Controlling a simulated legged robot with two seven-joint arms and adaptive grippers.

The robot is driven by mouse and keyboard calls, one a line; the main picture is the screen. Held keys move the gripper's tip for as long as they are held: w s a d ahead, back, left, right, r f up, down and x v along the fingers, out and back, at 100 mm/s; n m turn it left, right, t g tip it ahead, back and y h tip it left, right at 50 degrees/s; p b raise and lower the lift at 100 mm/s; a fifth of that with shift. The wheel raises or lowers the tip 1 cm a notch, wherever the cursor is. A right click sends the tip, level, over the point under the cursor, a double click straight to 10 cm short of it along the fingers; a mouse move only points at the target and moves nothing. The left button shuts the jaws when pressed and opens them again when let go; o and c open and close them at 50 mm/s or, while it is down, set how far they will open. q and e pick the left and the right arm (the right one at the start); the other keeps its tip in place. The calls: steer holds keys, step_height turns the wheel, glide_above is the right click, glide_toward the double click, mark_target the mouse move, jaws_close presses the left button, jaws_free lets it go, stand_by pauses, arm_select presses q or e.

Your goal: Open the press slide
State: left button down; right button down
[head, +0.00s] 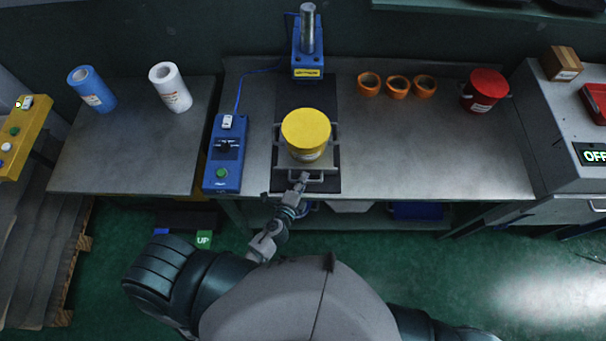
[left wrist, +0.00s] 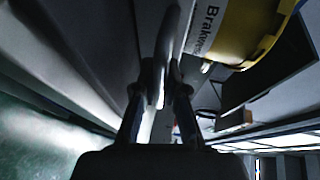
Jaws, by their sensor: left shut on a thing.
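The press (head: 307,62) is a blue unit with an upright metal cylinder at the back of the bench. The press slide (head: 325,167) is a metal plate on a dark strip in front of it, with a yellow-lidded can (head: 306,130) standing on it. My left gripper (head: 303,178) is at the slide's front handle (head: 317,180) and shut on it. In the left wrist view, the fingers (left wrist: 160,95) close around the grey handle bar (left wrist: 170,45), with the yellow can (left wrist: 243,30) beyond. My right gripper is not in view.
A blue control box (head: 223,155) with a green button stands left of the slide. Several orange rings (head: 398,88) and a red can (head: 485,91) are at the back right. Blue (head: 92,90) and white (head: 171,88) rolls stand left. The bench right of the slide is clear.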

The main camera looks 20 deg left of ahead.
arm_select(q)
steer(key=shift+d+f, duration=0.1)
steer(key=c, duration=1.5)
jaws_free()
steer(key=v, duration=1.2)
steer(key=shift+d+f, duration=0.1)
steer(key=s+a+f+n+g+y, duration=0.1)
steer(key=s+a+f+n+g, duration=0.15)
steer(key=f, duration=1.05)
steer(key=s+a+f+n+g+y, duration=0.15)
steer(key=s+f+n+g, duration=0.25)
steer(key=f, duration=0.9)
steer(key=s+a+f+n+g, duration=0.2)
steer(key=s+f+n, duration=0.1)
steer(key=s+f, duration=0.3)
steer(key=s+a+f+n+g, duration=0.2)
steer(key=s+f+n+g, duration=0.1)
steer(key=s+f, duration=0.2)
steer(key=s+a+f+n+g, duration=0.2)
steer(key=s+f, duration=0.4)
steer(key=s, duration=0.3)
steer(key=shift+s+f+n+g+h, duration=0.25)
steer(key=shift+s+f+n+g, duration=0.1)
steer(key=shift+n+g, duration=0.3)
